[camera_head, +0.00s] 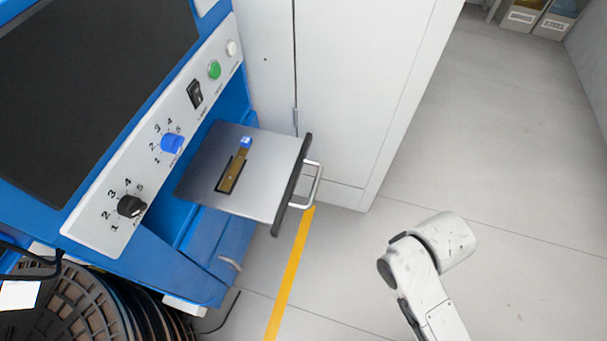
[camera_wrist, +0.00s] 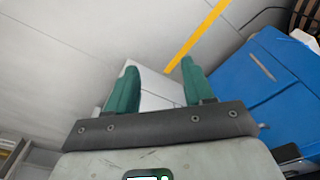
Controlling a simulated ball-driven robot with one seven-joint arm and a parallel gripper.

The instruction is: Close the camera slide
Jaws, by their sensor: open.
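The camera slide (camera_head: 265,185) is a flat metal plate standing out from the front of a blue machine. It has a dark front edge and a pale bar handle (camera_head: 317,187). A brass-coloured strip with a blue end (camera_head: 234,172) lies in a slot on it. My gripper (camera_wrist: 158,66) shows in the wrist view, its two green fingers apart with nothing held between them. In the head view only links of my arm show at the lower right, apart from the slide and to the right of its handle. I cannot make out the slide in the wrist view.
The blue machine (camera_head: 215,250) has a sloped panel with knobs and buttons. A white cabinet (camera_head: 350,80) stands just behind the slide. Reels (camera_head: 60,305) sit at the lower left. A yellow line (camera_head: 290,275) crosses the grey floor, which is clear on the right.

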